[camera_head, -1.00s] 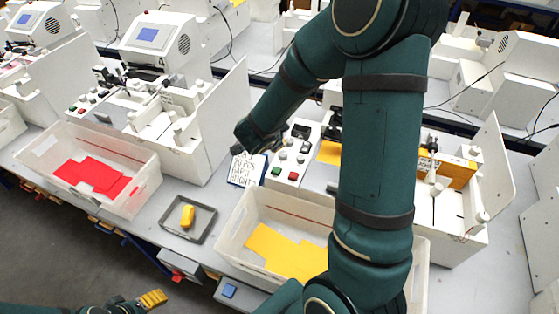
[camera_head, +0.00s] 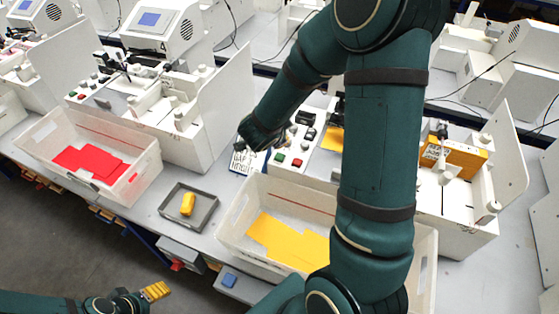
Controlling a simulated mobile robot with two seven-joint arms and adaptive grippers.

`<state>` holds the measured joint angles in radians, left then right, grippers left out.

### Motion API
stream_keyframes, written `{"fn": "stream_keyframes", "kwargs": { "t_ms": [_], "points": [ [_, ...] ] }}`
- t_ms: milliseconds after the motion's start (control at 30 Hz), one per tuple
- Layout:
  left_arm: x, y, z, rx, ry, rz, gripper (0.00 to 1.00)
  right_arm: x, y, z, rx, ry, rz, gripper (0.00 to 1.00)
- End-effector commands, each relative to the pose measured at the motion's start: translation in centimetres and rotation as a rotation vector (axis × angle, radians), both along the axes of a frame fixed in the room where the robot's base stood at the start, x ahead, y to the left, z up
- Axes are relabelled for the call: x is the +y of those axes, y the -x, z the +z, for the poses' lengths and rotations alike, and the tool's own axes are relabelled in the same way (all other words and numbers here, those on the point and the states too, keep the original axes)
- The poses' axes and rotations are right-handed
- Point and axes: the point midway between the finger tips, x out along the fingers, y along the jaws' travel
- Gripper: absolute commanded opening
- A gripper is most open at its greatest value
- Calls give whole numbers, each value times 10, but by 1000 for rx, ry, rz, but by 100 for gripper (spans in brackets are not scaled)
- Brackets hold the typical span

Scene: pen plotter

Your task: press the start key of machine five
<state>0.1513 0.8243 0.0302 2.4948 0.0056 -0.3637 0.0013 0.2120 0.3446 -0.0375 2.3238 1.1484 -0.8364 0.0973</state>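A white control panel (camera_head: 310,130) with several keys and dark switches is on the machine at centre right. It has a green key (camera_head: 279,158) and a red key (camera_head: 297,162) near its front edge. My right arm crosses in front of this machine and hides much of it, and I see no number on it. My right gripper (camera_head: 245,145) is at the panel's left edge, above a handwritten note and just up-left of the green key. Its fingertips are too dark and small to read.
A bin with yellow sheets (camera_head: 232,232) stands before the panel. A grey tray (camera_head: 207,217) with a yellow object is left of it. A bin with red sheets (camera_head: 55,130) and another machine (camera_head: 215,120), marked with what looks like a 4, are further left.

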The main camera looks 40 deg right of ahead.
Motion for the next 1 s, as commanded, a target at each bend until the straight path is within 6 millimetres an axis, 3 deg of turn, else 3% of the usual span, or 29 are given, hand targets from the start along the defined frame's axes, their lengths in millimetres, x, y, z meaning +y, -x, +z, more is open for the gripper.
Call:
{"fn": "stream_keyframes", "kwargs": {
  "t_ms": [100,300,1000],
  "points": [
    [-1,-1,-22,0,-3,1,61,0,0,-21,0,1,-1,0],
    [-1,-1,-38,0,-7,3,61,0,0,-38,0,2,1,0],
    [-2,-1,-39,0,-7,1,61,0,0,-40,0,1,-1,0]
  ]
}}
